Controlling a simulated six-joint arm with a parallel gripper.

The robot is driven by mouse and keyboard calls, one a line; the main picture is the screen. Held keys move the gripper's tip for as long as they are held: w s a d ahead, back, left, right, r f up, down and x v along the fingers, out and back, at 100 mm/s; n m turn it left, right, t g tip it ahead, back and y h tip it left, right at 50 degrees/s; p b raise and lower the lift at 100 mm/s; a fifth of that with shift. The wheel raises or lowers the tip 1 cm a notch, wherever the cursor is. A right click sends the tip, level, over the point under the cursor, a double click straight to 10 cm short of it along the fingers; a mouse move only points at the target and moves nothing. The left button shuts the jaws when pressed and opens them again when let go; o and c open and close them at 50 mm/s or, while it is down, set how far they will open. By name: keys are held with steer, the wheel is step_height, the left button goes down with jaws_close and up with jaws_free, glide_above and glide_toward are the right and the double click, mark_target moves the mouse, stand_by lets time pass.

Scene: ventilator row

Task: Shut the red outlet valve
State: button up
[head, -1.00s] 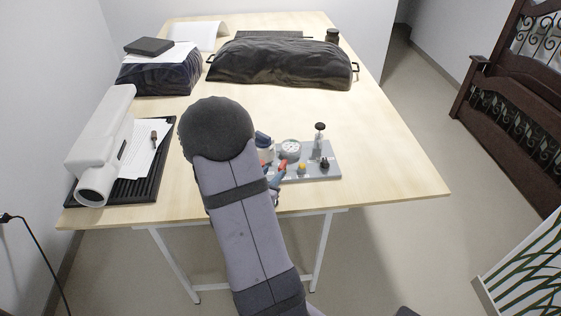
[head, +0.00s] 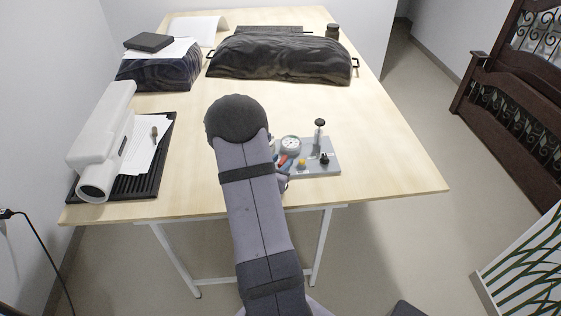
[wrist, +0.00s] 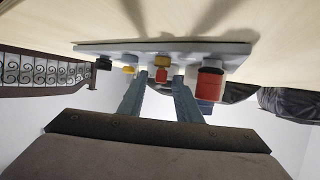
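A grey plate (head: 318,170) with several fittings lies near the table's front edge. A small red part (head: 283,160), which looks like the valve handle, is on it, left of a yellow knob (head: 302,163). In the wrist view the small red part (wrist: 162,76) shows between and beyond the fingertips of my gripper (wrist: 160,84). The fingers are apart, so it is open; I cannot tell if they touch it. A larger red and black cylinder (wrist: 209,83) is right of the fingers. In the head view my arm hides most of the gripper and the plate's left part.
The plate also bears a round gauge (head: 290,143), a black-topped post (head: 319,130) and a black knob (head: 324,158). A white device (head: 102,140) on a black tray (head: 150,186) is at left. A dark covered form (head: 280,58) lies behind. Table right of the plate is clear.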

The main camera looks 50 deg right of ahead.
jaws_close()
steer(key=shift+w+r+m+g+h, duration=0.15)
steer(key=shift+m+g+h, duration=0.15)
steer(key=shift+m+g, duration=0.1)
steer(key=shift+w+r+m+g+p, duration=0.1)
steer(key=shift+w+m+g+p, duration=0.1)
steer(key=shift+m+g+p, duration=1)
steer(key=shift+m+g, duration=0.7)
steer(key=shift+g, duration=0.3)
